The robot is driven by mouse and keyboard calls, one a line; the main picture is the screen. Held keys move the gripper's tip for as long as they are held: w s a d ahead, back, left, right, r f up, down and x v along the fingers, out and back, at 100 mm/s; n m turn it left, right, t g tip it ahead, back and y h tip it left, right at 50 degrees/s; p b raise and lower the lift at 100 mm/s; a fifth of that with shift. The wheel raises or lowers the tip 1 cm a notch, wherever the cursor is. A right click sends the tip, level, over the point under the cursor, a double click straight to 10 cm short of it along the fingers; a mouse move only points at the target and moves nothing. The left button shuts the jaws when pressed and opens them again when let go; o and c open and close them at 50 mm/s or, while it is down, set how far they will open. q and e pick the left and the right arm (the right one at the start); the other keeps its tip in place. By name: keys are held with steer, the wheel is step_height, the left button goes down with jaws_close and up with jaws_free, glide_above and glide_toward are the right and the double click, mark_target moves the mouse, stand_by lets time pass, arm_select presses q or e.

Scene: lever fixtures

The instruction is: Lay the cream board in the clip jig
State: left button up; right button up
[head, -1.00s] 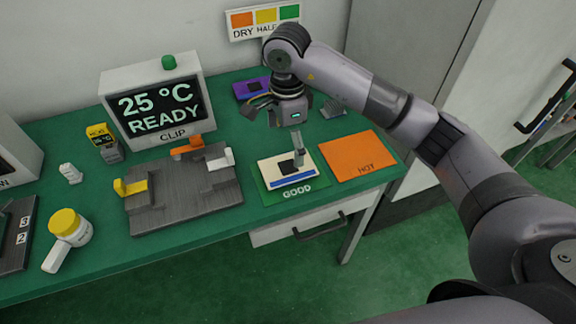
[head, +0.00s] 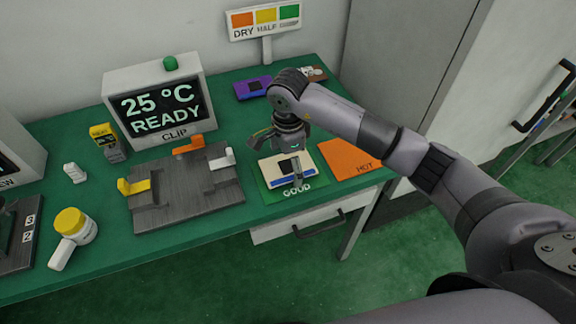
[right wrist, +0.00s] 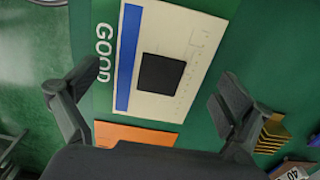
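The cream board (head: 306,162) has a blue strip along one edge and a black square. It lies flat on the green GOOD mat (head: 268,190). The board also fills the upper middle of the right wrist view (right wrist: 185,35). My right gripper (head: 277,158) is above the board, with its fingers spread wide and nothing between them; both fingers show in the right wrist view (right wrist: 150,100). I cannot tell whether a finger touches the board. The clip jig (head: 190,212) is a dark grey plate with yellow, orange and white clips, empty, left of the mat. My left gripper is out of view.
A display (head: 158,100) reading 25 °C READY stands behind the jig. The orange HOT mat (head: 350,157) is right of the GOOD mat. A purple item (head: 252,88) lies behind.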

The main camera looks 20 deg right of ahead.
steer(key=c, duration=1.1)
steer(key=shift+r, duration=0.15)
steer(key=shift+c, duration=0.3)
